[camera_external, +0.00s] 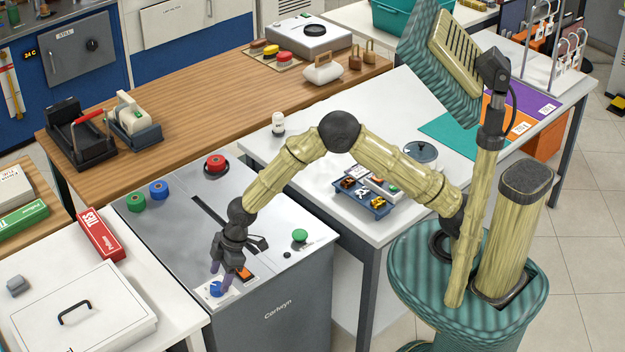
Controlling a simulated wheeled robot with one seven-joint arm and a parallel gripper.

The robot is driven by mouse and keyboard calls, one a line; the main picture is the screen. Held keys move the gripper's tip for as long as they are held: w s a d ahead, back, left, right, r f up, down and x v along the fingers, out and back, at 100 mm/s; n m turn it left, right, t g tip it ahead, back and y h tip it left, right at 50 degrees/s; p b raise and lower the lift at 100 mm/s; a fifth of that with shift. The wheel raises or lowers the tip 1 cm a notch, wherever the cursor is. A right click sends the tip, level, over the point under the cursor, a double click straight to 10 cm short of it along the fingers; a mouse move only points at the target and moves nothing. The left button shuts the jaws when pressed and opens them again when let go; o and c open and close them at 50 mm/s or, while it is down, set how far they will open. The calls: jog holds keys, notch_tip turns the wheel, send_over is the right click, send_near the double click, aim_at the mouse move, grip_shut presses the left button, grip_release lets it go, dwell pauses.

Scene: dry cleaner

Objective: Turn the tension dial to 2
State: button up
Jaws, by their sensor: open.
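An orange switch (244,273) lies just right of the fingers. Part of the dial and plate is hidden by my gripper.
On the same top are a red button (215,165), green and blue knobs (159,190) at the back left, and a green button (300,236) at right. A dark slot (210,213) runs across it. A red box (99,234) and white lidded case (80,312) stand at left.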

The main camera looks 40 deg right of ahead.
jog(key=v, duration=1.4)
jog(key=shift+r+b, duration=0.15)
jog(key=shift+b, duration=0.15)
jog(key=shift+d, duration=0.15)
jog(key=w+d+r+m+t+h+p, duration=0.1)
jog(key=d+r+m+p, duration=0.2)
jog(key=d, duration=1)
jog(key=w+d+r+m+h+p, duration=0.15)
jog(key=d+m, duration=0.25)
jog(key=d, duration=0.8)
jog(key=s+d+r+m+h+p, duration=0.1)
jog(key=s+d+m, duration=0.3)
jog(key=d, duration=0.5)
jog(key=s+d+m+p, duration=0.3)
jog(key=s+d, duration=0.3)
jog(key=d, duration=0.3)
jog(key=shift+s+d+r+m+h, duration=0.25)
jog(key=shift+r+m+h, duration=0.15)
jog(key=shift+m, duration=0.1)
